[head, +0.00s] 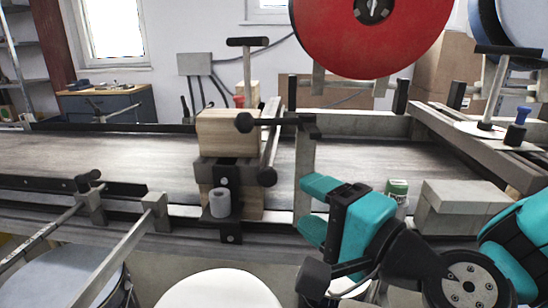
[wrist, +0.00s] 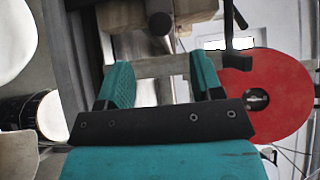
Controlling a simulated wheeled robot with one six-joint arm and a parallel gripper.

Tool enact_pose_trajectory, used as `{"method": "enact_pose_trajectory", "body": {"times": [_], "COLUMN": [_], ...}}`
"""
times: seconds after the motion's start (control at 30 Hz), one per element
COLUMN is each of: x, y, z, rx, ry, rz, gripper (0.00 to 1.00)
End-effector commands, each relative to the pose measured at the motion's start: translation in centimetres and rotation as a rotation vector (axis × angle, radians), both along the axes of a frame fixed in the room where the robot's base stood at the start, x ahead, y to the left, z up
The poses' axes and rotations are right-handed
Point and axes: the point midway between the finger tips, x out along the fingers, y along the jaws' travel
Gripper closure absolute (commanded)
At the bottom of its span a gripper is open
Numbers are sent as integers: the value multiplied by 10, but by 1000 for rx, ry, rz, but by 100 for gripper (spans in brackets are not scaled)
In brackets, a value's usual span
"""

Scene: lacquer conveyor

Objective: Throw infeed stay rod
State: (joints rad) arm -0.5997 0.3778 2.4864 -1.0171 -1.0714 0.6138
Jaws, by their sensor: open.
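Several rods show, and I cannot tell which is the infeed stay rod. In the head view, an upright rod with a black T-handle (head: 247,72) stands behind the wooden block (head: 228,133). A short bar with a black ball knob (head: 244,122) runs across the block to a grey post (head: 305,165). A slanted bar ends in a black knob (head: 267,177). My gripper (head: 304,207) is open and empty, with teal fingers pointing left near the post's foot. In the wrist view, my gripper (wrist: 160,64) has a grey bar (wrist: 150,67) beyond its fingertips.
The dark conveyor belt (head: 90,155) runs behind the front rail. Two grey rods (head: 112,262) slant out at front left. A red disc (head: 370,30) hangs at upper right. A green-capped jar (head: 397,190) and a grey block (head: 462,208) stand close to my arm.

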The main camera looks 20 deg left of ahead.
Motion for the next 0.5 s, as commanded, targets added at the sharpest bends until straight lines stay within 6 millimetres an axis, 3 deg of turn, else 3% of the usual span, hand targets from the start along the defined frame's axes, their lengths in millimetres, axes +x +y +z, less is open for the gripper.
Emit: {"method": "enact_pose_trajectory", "body": {"times": [0.03, 0.2, 0.5], "x": [6, 24, 42], "y": [12, 43, 71], "z": [8, 7, 3], "rx": [-1, -1, 1], "ry": [1, -2, -3], "rz": [5, 5, 3], "gripper": [40, 40, 40]}}
